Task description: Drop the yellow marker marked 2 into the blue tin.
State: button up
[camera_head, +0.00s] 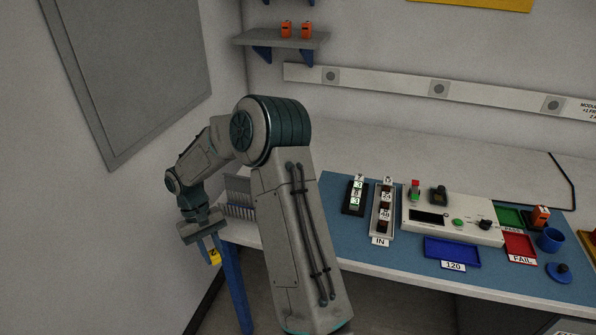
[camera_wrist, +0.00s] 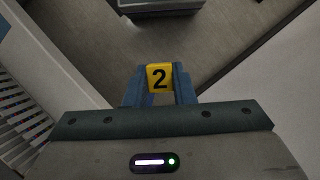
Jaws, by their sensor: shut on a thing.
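My gripper (camera_head: 212,252) is shut on the yellow marker (camera_head: 214,258) and points down, off the left end of the bench. In the wrist view the marker (camera_wrist: 159,77) sits between the two blue fingers, and its black 2 faces the camera. The floor shows beneath it. The blue tin (camera_head: 550,240) stands at the far right of the bench, a long way from my gripper. A round blue piece with a dark knob (camera_head: 559,271), perhaps its lid, lies in front of it. The tin's inside is too small to make out.
The blue mat (camera_head: 335,235) bears a black rack (camera_head: 354,196), an IN rack (camera_head: 382,215), a grey test panel (camera_head: 453,219), a blue tray (camera_head: 452,252), a green tray (camera_head: 509,216) and a red tray (camera_head: 519,245). A grey wire rack (camera_head: 238,195) stands at the bench's left end.

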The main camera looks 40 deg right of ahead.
aim_at(546, 245)
jog(key=u, duration=0.6)
jog(key=k, duration=1.85)
jog(key=z, duration=1.75)
